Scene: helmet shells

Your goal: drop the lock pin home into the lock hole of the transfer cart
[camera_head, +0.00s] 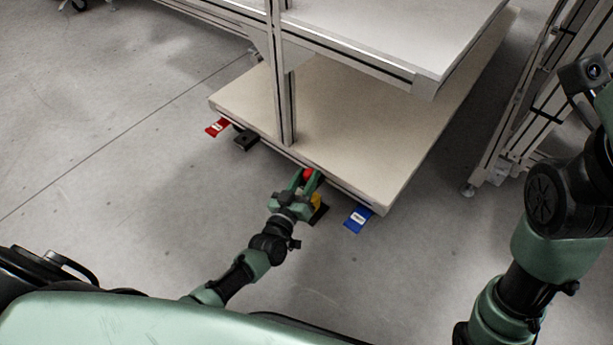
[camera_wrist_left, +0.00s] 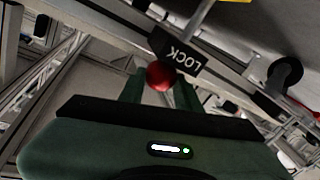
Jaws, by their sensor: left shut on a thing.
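The transfer cart (camera_head: 400,130) stands on the floor with a pale lower deck and an upper deck on aluminium posts. My left gripper (camera_head: 308,178) is at the cart's near lower edge, shut on the lock pin by its red ball knob (camera_head: 307,173). In the left wrist view the red knob (camera_wrist_left: 160,77) sits between the fingertips. A black LOCK plate (camera_wrist_left: 182,57) is just beyond the knob. A grey rod (camera_wrist_left: 203,20) runs up from the plate; I cannot tell whether it is the pin's shaft. The lock hole is hidden. My right gripper is out of view.
A blue labelled tab (camera_head: 358,218) sticks out right of my left gripper. A red tab (camera_head: 217,127) and a black block (camera_head: 246,141) are farther left along the cart edge. A yellow part (camera_head: 316,200) is close beside my gripper. The floor at left is clear.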

